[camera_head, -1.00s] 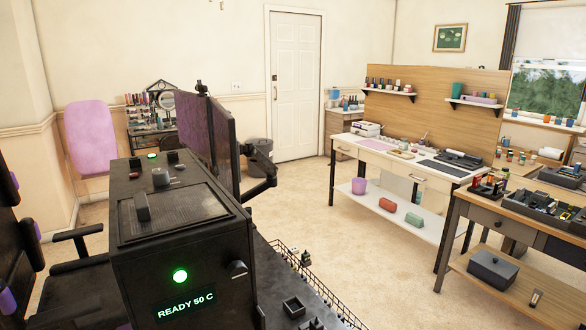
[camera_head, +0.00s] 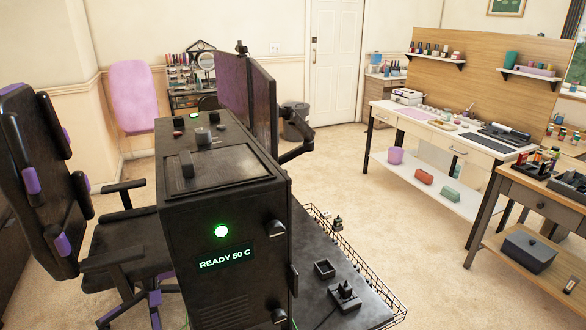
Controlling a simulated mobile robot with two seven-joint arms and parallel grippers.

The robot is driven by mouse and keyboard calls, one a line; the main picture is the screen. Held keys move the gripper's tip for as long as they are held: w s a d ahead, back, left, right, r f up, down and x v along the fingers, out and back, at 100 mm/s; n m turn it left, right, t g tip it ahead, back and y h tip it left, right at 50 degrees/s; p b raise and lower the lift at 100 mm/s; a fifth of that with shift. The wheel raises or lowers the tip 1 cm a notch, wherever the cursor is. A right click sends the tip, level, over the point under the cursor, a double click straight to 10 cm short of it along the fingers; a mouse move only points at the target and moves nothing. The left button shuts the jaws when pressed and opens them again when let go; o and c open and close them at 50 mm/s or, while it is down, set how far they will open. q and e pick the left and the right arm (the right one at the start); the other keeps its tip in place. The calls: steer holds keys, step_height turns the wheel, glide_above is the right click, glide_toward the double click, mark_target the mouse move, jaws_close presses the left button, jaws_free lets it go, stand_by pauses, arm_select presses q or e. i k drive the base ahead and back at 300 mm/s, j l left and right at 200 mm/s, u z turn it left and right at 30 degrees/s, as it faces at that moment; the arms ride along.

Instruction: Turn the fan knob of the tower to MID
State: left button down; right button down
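The black tower (camera_head: 225,275) stands in the lower middle, with a lit green light (camera_head: 221,231) and a display reading READY 50 C (camera_head: 225,259) on its front. A dark knob (camera_head: 275,229) sits at the front's upper right, and another (camera_head: 279,316) is lower down near the picture's bottom edge. A grey round knob (camera_head: 202,136) stands on the top, beyond a handle (camera_head: 187,164). No MID label is readable, and I cannot tell which knob is for the fan. Neither of my grippers shows.
An office chair (camera_head: 125,235) is left of the tower. Two monitors (camera_head: 264,105) stand behind it. The desk with a wire rim (camera_head: 345,255) carries small black items at its right.

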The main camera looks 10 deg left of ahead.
mark_target(203, 136)
steer(key=i+l, duration=0.35)
steer(key=l, duration=0.15)
steer(key=i+l, duration=0.4)
steer(key=l+u, duration=0.1)
steer(key=u, duration=0.3)
steer(key=i+l+u, duration=0.1)
steer(key=u, duration=0.25)
steer(key=l+u, duration=0.15)
steer(key=u, duration=0.25)
steer(key=l+u, duration=0.15)
steer(key=u, duration=0.25)
